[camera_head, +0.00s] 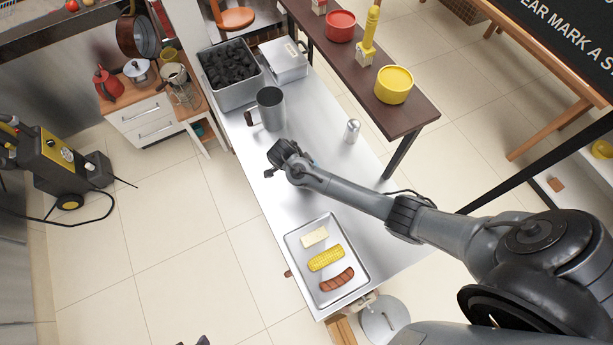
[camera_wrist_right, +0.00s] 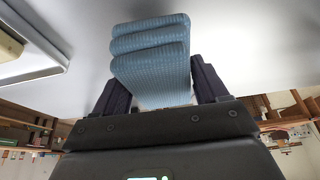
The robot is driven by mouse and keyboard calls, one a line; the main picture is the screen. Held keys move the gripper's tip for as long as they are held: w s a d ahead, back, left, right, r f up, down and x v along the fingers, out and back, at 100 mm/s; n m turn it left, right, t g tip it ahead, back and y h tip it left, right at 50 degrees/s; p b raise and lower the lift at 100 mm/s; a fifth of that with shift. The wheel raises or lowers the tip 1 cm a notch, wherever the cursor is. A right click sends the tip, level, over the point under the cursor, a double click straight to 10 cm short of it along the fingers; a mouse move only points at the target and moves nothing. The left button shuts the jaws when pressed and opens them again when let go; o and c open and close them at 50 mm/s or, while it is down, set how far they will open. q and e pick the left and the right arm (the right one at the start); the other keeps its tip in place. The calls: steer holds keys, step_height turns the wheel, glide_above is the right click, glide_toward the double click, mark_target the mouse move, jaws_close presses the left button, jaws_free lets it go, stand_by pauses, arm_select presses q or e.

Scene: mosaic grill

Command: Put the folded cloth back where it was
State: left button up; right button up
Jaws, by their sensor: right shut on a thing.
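In the right wrist view, a folded blue cloth (camera_wrist_right: 152,55) with ribbed weave and several stacked layers sits between the two dark fingers of my right gripper (camera_wrist_right: 165,82). The gripper is shut on it. In the head view my right gripper (camera_head: 280,160) is over the middle of the steel table (camera_head: 330,185), just below a grey mug. I cannot tell whether the cloth touches the table. A small dark tip at the bottom edge of the head view may be my left gripper (camera_head: 190,340); its fingers cannot be made out.
The grey mug (camera_head: 270,108) and a metal shaker (camera_head: 352,131) stand near my right gripper. A charcoal bin (camera_head: 222,103) and white box (camera_head: 285,60) are at the far end. A food tray (camera_head: 296,236) lies at the near end.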

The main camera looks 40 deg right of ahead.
steer(key=shift+f, duration=2)
steer(key=shift+f+b, duration=0.2)
steer(key=shift+b, duration=0.15)
steer(key=o, duration=1)
steer(key=shift+r, duration=0.1)
